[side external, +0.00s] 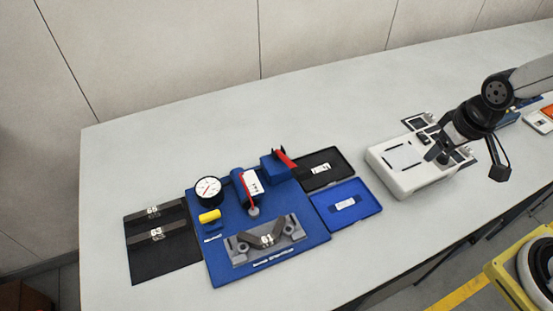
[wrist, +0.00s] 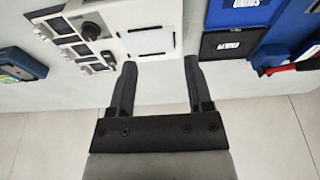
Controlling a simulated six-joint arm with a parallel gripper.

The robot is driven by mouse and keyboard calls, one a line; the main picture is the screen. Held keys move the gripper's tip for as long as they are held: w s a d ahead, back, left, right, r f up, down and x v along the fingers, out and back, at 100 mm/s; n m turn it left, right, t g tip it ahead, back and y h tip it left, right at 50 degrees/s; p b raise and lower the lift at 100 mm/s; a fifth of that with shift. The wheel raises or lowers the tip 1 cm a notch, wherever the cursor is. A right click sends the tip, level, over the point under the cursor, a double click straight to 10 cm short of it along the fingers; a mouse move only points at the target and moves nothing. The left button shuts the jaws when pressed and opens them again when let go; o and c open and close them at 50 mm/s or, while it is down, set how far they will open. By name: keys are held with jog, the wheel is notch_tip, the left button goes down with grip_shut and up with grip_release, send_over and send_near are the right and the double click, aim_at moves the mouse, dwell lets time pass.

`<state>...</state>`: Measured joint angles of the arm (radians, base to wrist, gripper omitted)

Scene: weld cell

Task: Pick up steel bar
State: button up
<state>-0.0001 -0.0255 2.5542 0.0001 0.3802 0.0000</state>
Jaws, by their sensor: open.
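Two dark bars, one labelled 65 (side external: 152,212) and one labelled 63 (side external: 157,236), appear to lie on a black mat (side external: 165,262) at the far left in the side external view. A grey fixture (side external: 285,230) on the blue plate (side external: 222,262) holds a dark V-shaped piece with a label (side external: 266,241). I cannot tell which of these is the steel bar. My gripper (side external: 472,160) is open and empty over the white device at the right, far from the bars. Its fingers also show in the wrist view (wrist: 160,66), where no bar shows.
The white device (side external: 400,178) stands below my gripper. The back of the table is clear.

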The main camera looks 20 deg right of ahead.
jog(key=w+v, duration=0.1)
jog(key=v, duration=0.3)
jog(key=m+g+y, duration=0.3)
jog(key=m+y, duration=0.1)
jog(key=m, duration=1.4)
send_over(268, 237)
jog(key=d, duration=0.3)
notch_tip(268, 237, down, 10)
jog(key=shift+w+f, duration=0.1)
jog(key=shift+f, duration=0.3)
jog(key=shift+f, duration=0.1)
jog(key=shift+x, duration=1.2)
jog(key=shift+a, duration=0.1)
